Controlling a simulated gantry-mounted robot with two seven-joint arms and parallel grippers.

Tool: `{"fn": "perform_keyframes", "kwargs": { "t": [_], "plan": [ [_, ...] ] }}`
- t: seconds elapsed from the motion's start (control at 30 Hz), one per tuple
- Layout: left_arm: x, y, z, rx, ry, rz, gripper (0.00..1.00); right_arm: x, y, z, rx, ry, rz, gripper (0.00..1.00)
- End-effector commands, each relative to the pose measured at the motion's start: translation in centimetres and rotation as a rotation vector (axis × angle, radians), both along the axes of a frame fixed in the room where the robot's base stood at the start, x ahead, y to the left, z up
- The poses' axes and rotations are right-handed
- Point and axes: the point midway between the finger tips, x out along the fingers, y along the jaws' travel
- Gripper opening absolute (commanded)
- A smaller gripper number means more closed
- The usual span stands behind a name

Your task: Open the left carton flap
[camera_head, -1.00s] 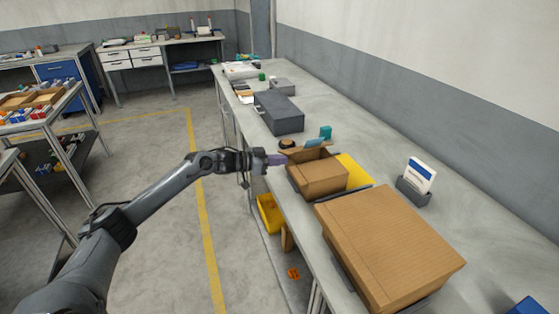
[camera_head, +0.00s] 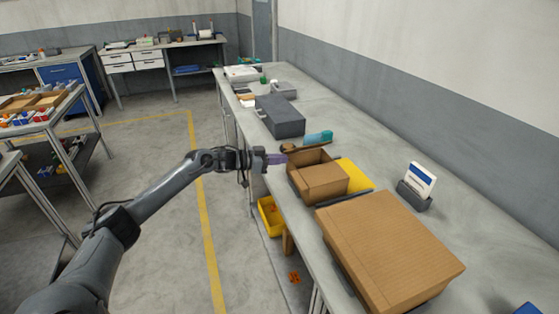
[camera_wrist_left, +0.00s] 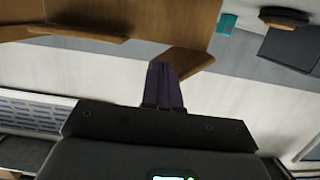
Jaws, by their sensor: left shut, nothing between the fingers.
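The small brown carton (camera_head: 324,182) sits on the long workbench. One part of its top is covered, and the inside (camera_head: 309,158) shows at its far end. A brown flap (camera_head: 306,147) at that far end leans outward, away from the opening. My left gripper (camera_head: 277,159), with purple fingers, is beside the carton's far-left corner, over the bench edge. In the left wrist view its fingers (camera_wrist_left: 164,82) are shut and empty. A brown flap (camera_wrist_left: 190,62) is close to their tips; I cannot tell whether they touch. My right gripper is not in view.
A big closed brown box (camera_head: 390,250) stands on the near side of the carton. A yellow item (camera_head: 355,174) lies on its right. A dark grey case (camera_head: 280,115) and a teal item (camera_head: 318,137) are beyond it. A yellow bin (camera_head: 270,217) is below the bench edge.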

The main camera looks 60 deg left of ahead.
Motion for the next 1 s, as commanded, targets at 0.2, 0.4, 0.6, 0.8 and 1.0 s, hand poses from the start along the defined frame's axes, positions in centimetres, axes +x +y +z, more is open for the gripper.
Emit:
{"fn": "perform_keyframes", "kwargs": {
  "t": [0.2,0.4,0.6,0.8,1.0],
  "plan": [
    [0.1,0.3,0.4,0.001,-0.002,0.001,0.00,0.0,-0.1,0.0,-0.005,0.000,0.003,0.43],
    [0.3,1.2,1.1,0.001,-0.001,0.001,0.00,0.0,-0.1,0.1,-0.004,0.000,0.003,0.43],
    [0.4,1.4,1.2,0.000,-0.001,0.000,0.00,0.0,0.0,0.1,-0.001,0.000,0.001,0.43],
    [0.4,1.5,1.2,0.000,-0.001,0.000,0.00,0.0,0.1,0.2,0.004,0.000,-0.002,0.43],
    [0.7,2.3,1.6,-0.001,-0.003,0.001,0.00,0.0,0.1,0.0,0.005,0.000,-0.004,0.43]
  ]
}}
